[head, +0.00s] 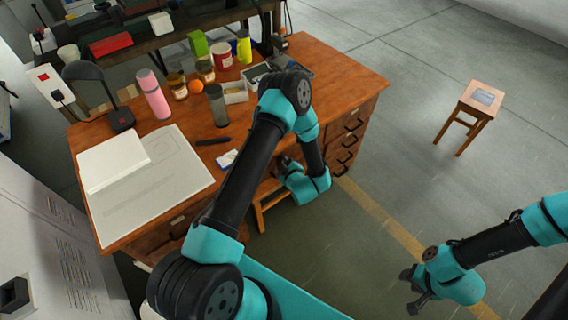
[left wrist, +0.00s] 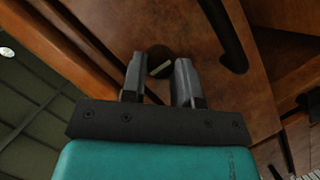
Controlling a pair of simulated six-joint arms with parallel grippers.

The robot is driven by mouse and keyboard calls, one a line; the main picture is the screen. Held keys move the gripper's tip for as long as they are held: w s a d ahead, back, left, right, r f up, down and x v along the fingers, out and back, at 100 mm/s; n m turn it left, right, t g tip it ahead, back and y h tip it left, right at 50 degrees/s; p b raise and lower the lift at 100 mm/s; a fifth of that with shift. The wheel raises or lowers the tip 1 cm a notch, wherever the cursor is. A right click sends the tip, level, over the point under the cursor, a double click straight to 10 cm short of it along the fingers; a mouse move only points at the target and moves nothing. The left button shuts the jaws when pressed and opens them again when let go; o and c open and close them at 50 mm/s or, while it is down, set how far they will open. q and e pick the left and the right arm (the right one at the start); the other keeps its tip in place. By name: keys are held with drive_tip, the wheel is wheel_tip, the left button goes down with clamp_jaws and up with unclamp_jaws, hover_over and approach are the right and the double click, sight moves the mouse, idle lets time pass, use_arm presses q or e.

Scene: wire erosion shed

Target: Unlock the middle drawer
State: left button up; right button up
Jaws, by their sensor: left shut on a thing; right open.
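In the left wrist view a brown wooden drawer front (left wrist: 115,22) fills the upper middle, with a dark curved handle (left wrist: 228,40). A round dark lock (left wrist: 156,52) sits in it, with a small pale key (left wrist: 160,68) at the lock, between my fingertips. My left gripper (left wrist: 158,72) is shut on the key. In the head view my left gripper (head: 282,165) is at the front of the wooden desk (head: 345,75); my arm hides much of that front, and I cannot tell which drawer it is. My right gripper (head: 415,292) is open and empty above the floor.
Drawers with dark handles (head: 352,125) show at the desk's right. A pink bottle (head: 153,95), a dark tumbler (head: 216,105), a lamp (head: 95,85) and papers (head: 140,185) stand or lie on top. A stool (head: 478,100) is at right; the floor between is clear.

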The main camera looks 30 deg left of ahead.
use_arm(q)
drive_tip(key=shift+n, duration=0.4)
drive_tip(key=o, duration=0.9)
drive_tip(key=shift+s, duration=0.1)
drive_tip(key=v, duration=1.7)
drive_tip(key=shift+s+d+f, duration=0.1)
drive_tip(key=shift+s+f, duration=0.1)
drive_tip(key=shift+s, duration=0.05)
drive_tip(key=shift+t, duration=0.3)
